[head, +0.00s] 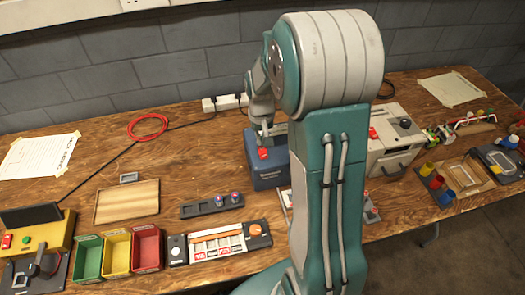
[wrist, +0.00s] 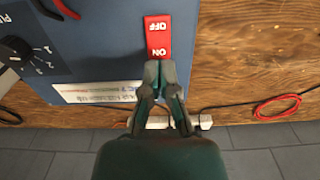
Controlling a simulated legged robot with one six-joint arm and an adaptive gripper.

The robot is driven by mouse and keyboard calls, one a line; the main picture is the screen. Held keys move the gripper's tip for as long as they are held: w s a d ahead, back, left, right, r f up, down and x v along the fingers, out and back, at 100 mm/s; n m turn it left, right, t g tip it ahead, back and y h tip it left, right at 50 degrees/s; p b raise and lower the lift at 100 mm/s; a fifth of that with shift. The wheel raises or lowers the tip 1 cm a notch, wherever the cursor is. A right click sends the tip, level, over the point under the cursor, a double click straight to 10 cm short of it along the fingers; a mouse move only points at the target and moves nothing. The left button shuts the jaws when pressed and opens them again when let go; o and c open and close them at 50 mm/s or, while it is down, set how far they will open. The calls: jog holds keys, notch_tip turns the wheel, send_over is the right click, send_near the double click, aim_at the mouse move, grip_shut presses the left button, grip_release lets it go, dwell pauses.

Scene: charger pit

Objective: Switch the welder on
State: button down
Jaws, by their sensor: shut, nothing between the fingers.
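The welder is a blue box (head: 267,177) on the bench, left of my arm in the head view. Its top fills the upper left of the wrist view (wrist: 100,50). A red rocker switch (wrist: 158,36) marked ON and OFF is on it, and it also shows in the head view (head: 264,153). My gripper (wrist: 160,66) is shut and empty, with its fingertips at the ON end of the switch. I cannot tell whether they touch it. A dial (wrist: 20,52) with numbers sits on the welder. My arm hides part of the welder in the head view.
A white power strip (head: 225,103) and a red cable coil (head: 148,127) lie behind on the wooden bench. A tray (head: 127,202), coloured bins (head: 118,252) and a button panel (head: 220,242) stand to the left. A grey box (head: 395,140) stands to the right.

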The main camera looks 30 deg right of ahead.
aim_at(262, 148)
jog(key=shift+f, duration=1.2)
dwell(0.6)
jog(key=shift+r, duration=3.55)
